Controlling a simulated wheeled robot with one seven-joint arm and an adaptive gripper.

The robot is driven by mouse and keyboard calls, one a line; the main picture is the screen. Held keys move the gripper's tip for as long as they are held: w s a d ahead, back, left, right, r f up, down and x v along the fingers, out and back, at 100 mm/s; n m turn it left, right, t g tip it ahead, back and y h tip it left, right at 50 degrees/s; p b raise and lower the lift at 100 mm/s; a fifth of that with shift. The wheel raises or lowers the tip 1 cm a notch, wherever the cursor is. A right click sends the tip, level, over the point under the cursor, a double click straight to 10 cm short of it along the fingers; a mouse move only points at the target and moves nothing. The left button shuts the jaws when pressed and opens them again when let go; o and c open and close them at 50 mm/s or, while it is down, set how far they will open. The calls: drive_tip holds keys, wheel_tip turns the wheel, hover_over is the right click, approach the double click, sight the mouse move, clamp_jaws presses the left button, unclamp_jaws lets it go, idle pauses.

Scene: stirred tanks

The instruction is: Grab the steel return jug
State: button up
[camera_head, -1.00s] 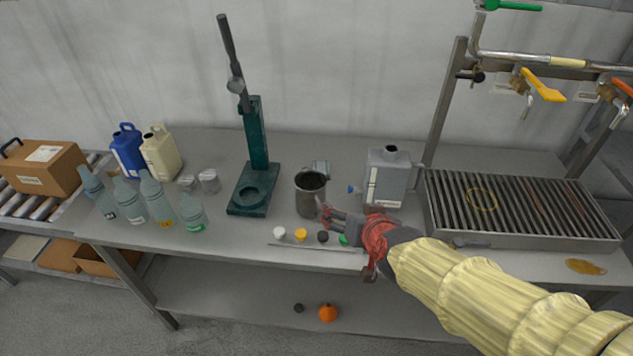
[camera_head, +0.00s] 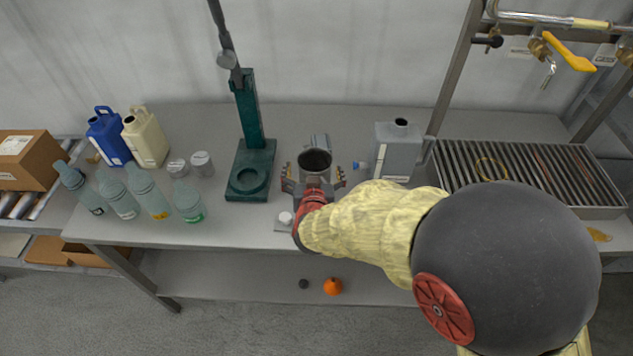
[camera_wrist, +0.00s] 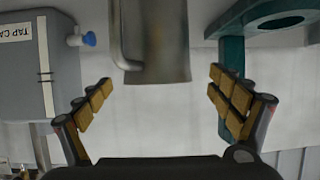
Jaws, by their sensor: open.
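The steel return jug (camera_head: 315,162) is a dark-mouthed grey metal cup standing upright on the bench, right of the green press. My gripper (camera_head: 313,183) is at the jug's near side, with a finger to each side of it; its lower body is hidden behind the gripper. In the wrist view the jug (camera_wrist: 155,45) is at the top centre, with its handle at its left. My gripper (camera_wrist: 160,95) is open there, its padded fingers spread wider than the jug. The jug lies beyond the fingertips in that picture, and I see no contact.
The green press (camera_head: 250,170) stands close left of the jug. A grey can (camera_head: 397,150) with a blue-tipped tap stands close right. A slatted grate (camera_head: 530,175) is farther right. Several bottles (camera_head: 150,195) stand at the left. A white cap (camera_head: 285,218) lies near the gripper.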

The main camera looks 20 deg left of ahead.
drive_tip(key=x, duration=0.2)
drive_tip(key=b+x, duration=0.1)
drive_tip(key=shift+w+d+f, duration=0.1)
drive_tip(key=shift+w+f, duration=0.15)
drive_tip(key=shift+f, duration=0.2)
drive_tip(key=shift+c, duration=1.3)
drive_tip(key=c, duration=1.5)
